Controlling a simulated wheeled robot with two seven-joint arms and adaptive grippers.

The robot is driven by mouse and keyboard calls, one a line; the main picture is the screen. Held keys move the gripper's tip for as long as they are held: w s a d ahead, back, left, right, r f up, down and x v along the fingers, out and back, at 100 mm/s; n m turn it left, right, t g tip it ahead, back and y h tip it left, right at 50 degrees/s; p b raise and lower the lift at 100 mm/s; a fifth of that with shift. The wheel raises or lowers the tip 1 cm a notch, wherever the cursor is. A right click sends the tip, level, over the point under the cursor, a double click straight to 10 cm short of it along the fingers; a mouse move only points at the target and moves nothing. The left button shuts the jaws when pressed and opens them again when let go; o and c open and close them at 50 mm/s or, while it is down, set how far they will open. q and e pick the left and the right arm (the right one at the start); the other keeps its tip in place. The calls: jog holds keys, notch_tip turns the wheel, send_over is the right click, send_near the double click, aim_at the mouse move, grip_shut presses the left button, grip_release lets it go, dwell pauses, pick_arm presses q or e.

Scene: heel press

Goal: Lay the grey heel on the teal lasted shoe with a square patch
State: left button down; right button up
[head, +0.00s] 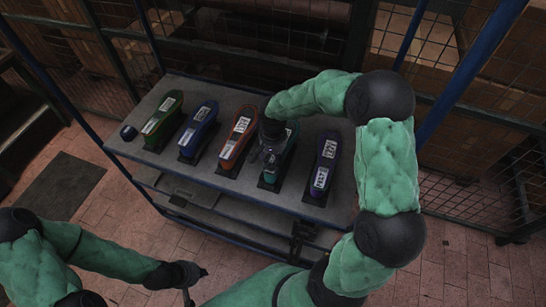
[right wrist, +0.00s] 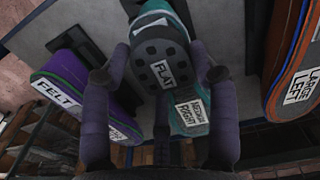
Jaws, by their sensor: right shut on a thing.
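The teal lasted shoe (head: 289,158) lies in the row on the table, partly hidden by my right gripper (head: 270,156). In the right wrist view the shoe (right wrist: 155,22) carries a "MEDIUM RIGHT" label. No square patch can be made out. My left gripper (head: 198,286) is at the lower left, away from the table, its fingers apart and empty.
A purple shoe (head: 328,150) and an orange shoe (head: 240,128) flank the teal one closely. Blue (head: 200,120) and green (head: 160,118) shoes lie further left. The grey table (head: 222,92) has blue posts and wire mesh behind.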

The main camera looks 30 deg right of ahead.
jog(key=shift+f+b, duration=0.55)
jog(key=shift+f, duration=0.05)
dwell(0.6)
jog(key=o, duration=1.2)
jog(key=shift+o, duration=0.2)
notch_tip(320, 180, up, 12)
dwell(0.5)
